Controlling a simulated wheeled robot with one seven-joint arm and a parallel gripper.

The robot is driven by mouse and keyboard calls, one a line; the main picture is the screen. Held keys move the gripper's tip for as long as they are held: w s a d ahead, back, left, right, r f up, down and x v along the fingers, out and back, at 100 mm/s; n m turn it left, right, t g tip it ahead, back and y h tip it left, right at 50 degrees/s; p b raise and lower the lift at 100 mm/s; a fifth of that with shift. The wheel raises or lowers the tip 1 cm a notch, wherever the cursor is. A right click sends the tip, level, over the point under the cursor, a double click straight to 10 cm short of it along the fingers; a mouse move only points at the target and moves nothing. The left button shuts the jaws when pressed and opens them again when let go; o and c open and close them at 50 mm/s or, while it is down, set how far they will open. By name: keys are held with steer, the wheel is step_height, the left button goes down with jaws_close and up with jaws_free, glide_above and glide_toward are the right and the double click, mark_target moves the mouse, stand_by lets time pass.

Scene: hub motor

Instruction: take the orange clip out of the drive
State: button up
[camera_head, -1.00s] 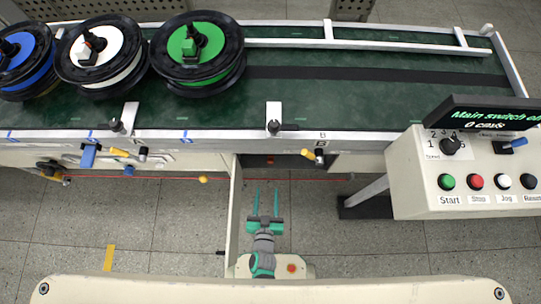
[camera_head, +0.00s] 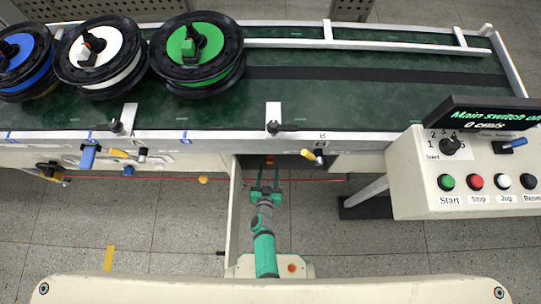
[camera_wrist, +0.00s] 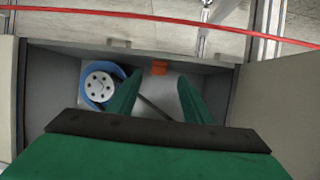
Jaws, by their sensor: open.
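The orange clip (camera_wrist: 159,67) shows in the wrist view at the back of an open compartment below the conveyor, beyond my fingertips. In the head view a small orange spot (camera_head: 270,160), which looks like the clip, shows under the conveyor edge. The drive (camera_wrist: 98,85) has a grey hub with holes and a blue rim, to the left of my fingers. My gripper (camera_wrist: 158,78) is open and empty, its two green fingers apart and pointing into the compartment. In the head view my gripper (camera_head: 267,172) reaches under the conveyor's front edge. My fingers partly hide the compartment's floor.
Compartment walls (camera_wrist: 48,95) stand close on both sides. A red cord (camera_wrist: 150,15) runs across beyond it. The conveyor (camera_head: 350,95) carries several spools at the left. A control panel (camera_head: 470,190) with buttons stands at the right.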

mark_target(270, 163)
steer(key=shift+x, duration=2.65)
steer(key=shift+d+r, duration=0.1)
steer(key=c, duration=1.1)
